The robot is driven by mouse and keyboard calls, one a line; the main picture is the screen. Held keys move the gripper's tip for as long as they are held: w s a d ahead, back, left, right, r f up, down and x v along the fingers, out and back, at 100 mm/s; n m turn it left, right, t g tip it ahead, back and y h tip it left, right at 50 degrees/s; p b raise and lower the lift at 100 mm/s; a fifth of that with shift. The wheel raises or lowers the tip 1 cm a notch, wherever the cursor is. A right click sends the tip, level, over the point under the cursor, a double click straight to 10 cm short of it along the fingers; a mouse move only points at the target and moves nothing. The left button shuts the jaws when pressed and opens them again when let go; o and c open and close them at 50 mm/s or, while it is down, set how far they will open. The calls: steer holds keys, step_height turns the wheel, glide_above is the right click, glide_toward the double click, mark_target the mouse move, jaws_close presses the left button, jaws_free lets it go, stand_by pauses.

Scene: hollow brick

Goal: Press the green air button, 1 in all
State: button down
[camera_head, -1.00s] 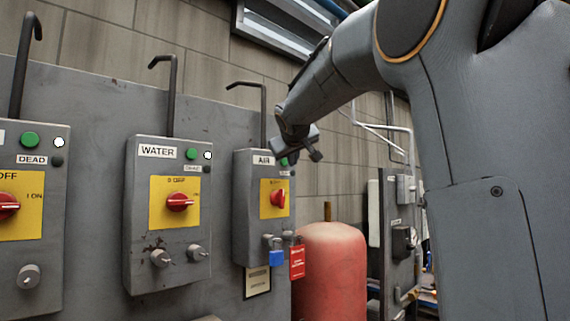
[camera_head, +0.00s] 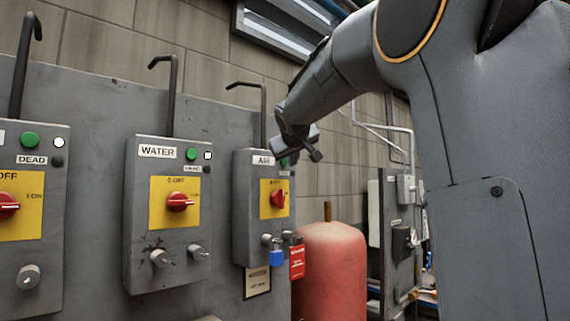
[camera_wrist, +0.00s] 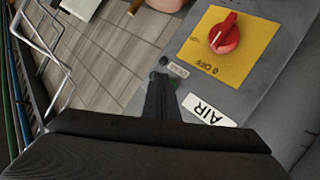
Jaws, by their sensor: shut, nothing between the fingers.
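The grey AIR box (camera_head: 250,205) is on the panel, right of the WATER box, with a white AIR label (camera_head: 263,160). Its green button (camera_head: 284,162) shows only in part beside my gripper (camera_head: 293,158), which is at the box's upper right corner. In the wrist view the shut fingers (camera_wrist: 162,92) are over the box's edge beside the AIR label (camera_wrist: 208,110), and a sliver of green (camera_wrist: 174,84) shows next to them. Most of the button is hidden, so I cannot tell whether the fingertips touch it. My gripper holds nothing.
The WATER box (camera_head: 138,210) has its own green button (camera_head: 191,154); another box (camera_head: 55,240) is at far left. The AIR box has a red rotary switch (camera_head: 278,199); a blue padlock (camera_head: 277,258) and red tag (camera_head: 297,262) hang below. A red tank (camera_head: 335,270) stands right.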

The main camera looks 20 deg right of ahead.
steer(key=shift+w, duration=0.1)
stand_by(0.5)
steer(key=shift+w+a, duration=0.15)
steer(key=shift+w, duration=0.15)
steer(key=shift+w+a+b, duration=0.15)
steer(key=shift+w+b, duration=0.25)
stand_by(0.7)
steer(key=shift+s, duration=0.1)
steer(key=shift+s+d, duration=0.25)
steer(key=shift+s, duration=0.45)
steer(key=s, duration=0.1)
steer(key=s+d, duration=0.1)
steer(key=s, duration=0.1)
steer(key=s+p, duration=0.1)
steer(key=shift+s+d, duration=0.35)
steer(key=shift+d, duration=0.05)
stand_by(1.0)
